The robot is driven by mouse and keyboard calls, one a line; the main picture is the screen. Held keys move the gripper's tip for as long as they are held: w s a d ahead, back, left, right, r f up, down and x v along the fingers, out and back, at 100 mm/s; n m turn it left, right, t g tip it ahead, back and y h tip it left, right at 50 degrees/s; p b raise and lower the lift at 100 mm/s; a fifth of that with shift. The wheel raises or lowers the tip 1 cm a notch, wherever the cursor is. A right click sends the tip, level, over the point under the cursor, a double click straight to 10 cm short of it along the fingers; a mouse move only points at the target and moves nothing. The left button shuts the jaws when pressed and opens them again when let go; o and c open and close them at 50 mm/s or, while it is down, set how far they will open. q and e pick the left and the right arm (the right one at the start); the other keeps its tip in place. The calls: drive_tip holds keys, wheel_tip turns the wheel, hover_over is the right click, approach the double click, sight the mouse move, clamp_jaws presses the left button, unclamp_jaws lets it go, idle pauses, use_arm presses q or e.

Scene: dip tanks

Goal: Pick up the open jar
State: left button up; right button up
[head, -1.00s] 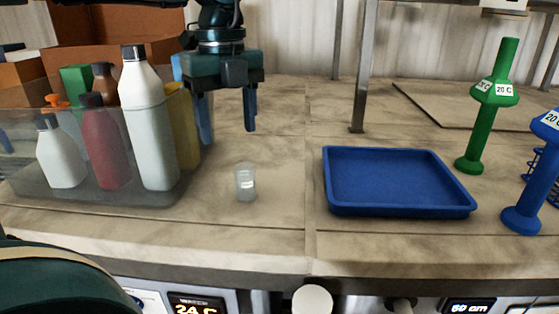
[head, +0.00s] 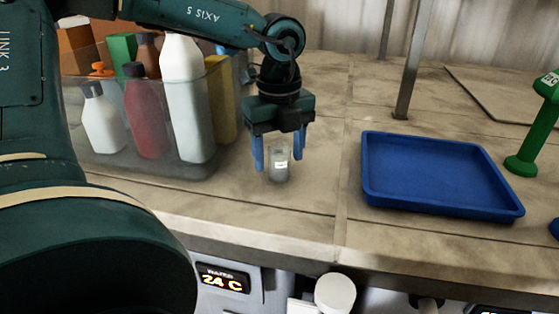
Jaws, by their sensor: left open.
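The open jar (head: 279,165) is a small clear glass with a pale label, standing upright on the worktop. My left gripper (head: 278,158) points down over it with its blue fingers open. One finger is on each side of the jar in the picture. I cannot tell whether either finger touches the glass. My right gripper is not in view.
A clear bin (head: 195,171) of several bottles stands to the left of the jar. An empty blue tray (head: 440,205) lies to the right. A green stand (head: 522,165) is at the far right. A metal post (head: 408,70) rises behind the tray.

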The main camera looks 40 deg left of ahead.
use_arm(q)
drive_tip(key=shift+f, duration=1.25)
drive_tip(key=c, duration=1.1)
drive_tip(key=shift+r, duration=0.1)
